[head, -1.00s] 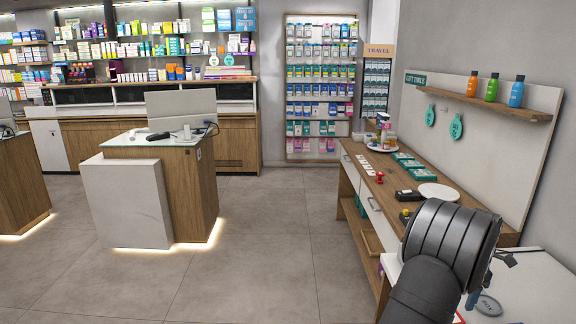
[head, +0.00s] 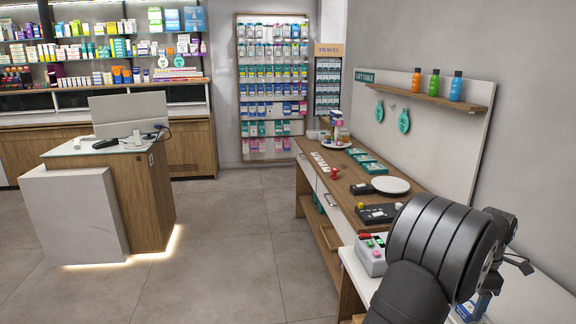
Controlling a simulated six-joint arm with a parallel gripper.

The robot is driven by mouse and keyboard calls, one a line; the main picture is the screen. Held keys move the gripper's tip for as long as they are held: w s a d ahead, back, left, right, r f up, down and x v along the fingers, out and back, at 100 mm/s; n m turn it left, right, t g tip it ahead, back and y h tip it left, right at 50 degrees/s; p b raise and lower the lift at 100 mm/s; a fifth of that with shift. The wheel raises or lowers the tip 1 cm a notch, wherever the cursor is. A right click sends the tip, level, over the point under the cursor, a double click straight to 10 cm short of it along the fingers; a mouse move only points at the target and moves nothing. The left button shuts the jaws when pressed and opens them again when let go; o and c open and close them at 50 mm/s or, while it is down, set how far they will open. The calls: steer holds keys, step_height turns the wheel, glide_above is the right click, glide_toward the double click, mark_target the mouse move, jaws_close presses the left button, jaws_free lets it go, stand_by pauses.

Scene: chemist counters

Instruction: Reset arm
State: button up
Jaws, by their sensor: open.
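My arm is in the lower right of the head view, in front of the wooden gift table (head: 335,187). A dark ribbed arm link covers part of the table's near end. My gripper (head: 524,263) shows only in part at the right of the arm, as small dark fingers standing apart over the white surface (head: 540,290). They are open, and I see nothing between them.
The gift table holds a white plate (head: 380,186), teal boxes (head: 368,163) and a black tray (head: 378,214). A grey box with coloured buttons (head: 371,258) stands near my arm. A shelf (head: 425,94) carries three bottles. The floor (head: 225,250) left of the table is clear.

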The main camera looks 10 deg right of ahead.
stand_by(0.3)
